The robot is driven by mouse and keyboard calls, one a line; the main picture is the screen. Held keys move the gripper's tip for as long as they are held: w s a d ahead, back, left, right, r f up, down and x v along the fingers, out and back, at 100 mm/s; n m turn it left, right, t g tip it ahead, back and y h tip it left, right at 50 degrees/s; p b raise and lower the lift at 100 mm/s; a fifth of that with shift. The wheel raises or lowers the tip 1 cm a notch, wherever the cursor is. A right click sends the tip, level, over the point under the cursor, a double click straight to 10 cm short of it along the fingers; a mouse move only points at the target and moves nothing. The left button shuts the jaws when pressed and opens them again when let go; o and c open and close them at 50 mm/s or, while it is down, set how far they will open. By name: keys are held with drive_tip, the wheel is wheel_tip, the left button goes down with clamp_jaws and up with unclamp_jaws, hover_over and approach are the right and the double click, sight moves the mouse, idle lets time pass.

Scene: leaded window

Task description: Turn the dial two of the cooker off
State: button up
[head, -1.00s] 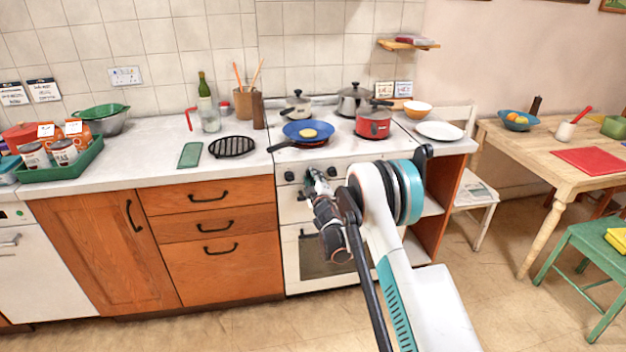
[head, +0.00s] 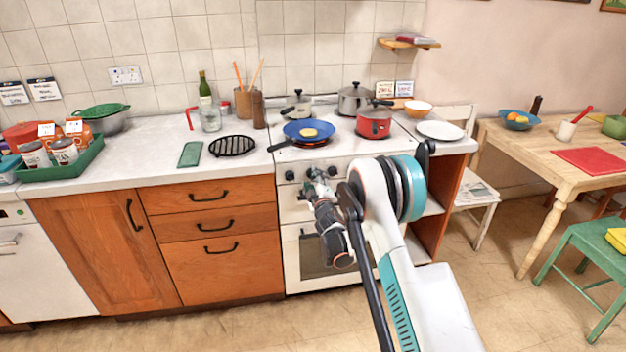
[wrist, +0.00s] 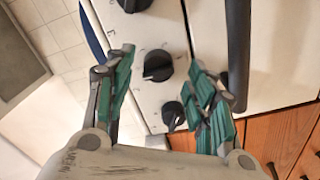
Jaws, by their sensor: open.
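The white cooker (head: 300,212) stands in the middle of the head view, with a row of black dials on its front panel. The leftmost dial (head: 289,176) shows there; others are partly hidden by my gripper (head: 318,178). In the wrist view a dial (wrist: 158,66), apparently second from the cooker's drawer side, sits between the fingertips of my gripper (wrist: 163,58). The fingers are open, one on each side of it; I cannot tell whether they touch it. The end dial (wrist: 173,115) is lower, another dial (wrist: 133,5) at the top edge. The dial's marks are too small to read.
The oven handle (wrist: 237,50) runs close beside the right finger. A blue pan (head: 303,133) with food and a red pot (head: 374,124) stand on the hob; the pan's handle juts left. Wooden drawers (head: 208,226) adjoin the cooker. Floor in front is open.

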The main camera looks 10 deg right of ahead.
drive_tip(key=s, duration=1)
drive_tip(key=shift+s, duration=0.15)
drive_tip(key=s+d+r+m+g+h, duration=0.1)
drive_tip(key=s+r+m, duration=0.1)
drive_tip(key=r, duration=0.4)
drive_tip(key=s+d+r+m+g+h, duration=0.1)
drive_tip(key=s+d+r+m, duration=0.1)
drive_tip(key=r, duration=0.5)
drive_tip(key=s+r+m+g, duration=0.35)
drive_tip(key=s+r, duration=0.45)
drive_tip(key=s, duration=0.3)
drive_tip(key=s+a+f+m+g+y, duration=0.1)
drive_tip(key=s+m+g, duration=0.1)
drive_tip(key=s, duration=1.5)
drive_tip(key=s+a+f+m+g+y, duration=0.1)
drive_tip(key=s+a+f+m+g, duration=0.1)
drive_tip(key=s, duration=1.4)
drive_tip(key=shift+s+m+g, duration=0.35)
drive_tip(key=shift+s+g, duration=0.05)
drive_tip(key=shift+g, duration=0.35)
drive_tip(key=shift+a+r, duration=0.1)
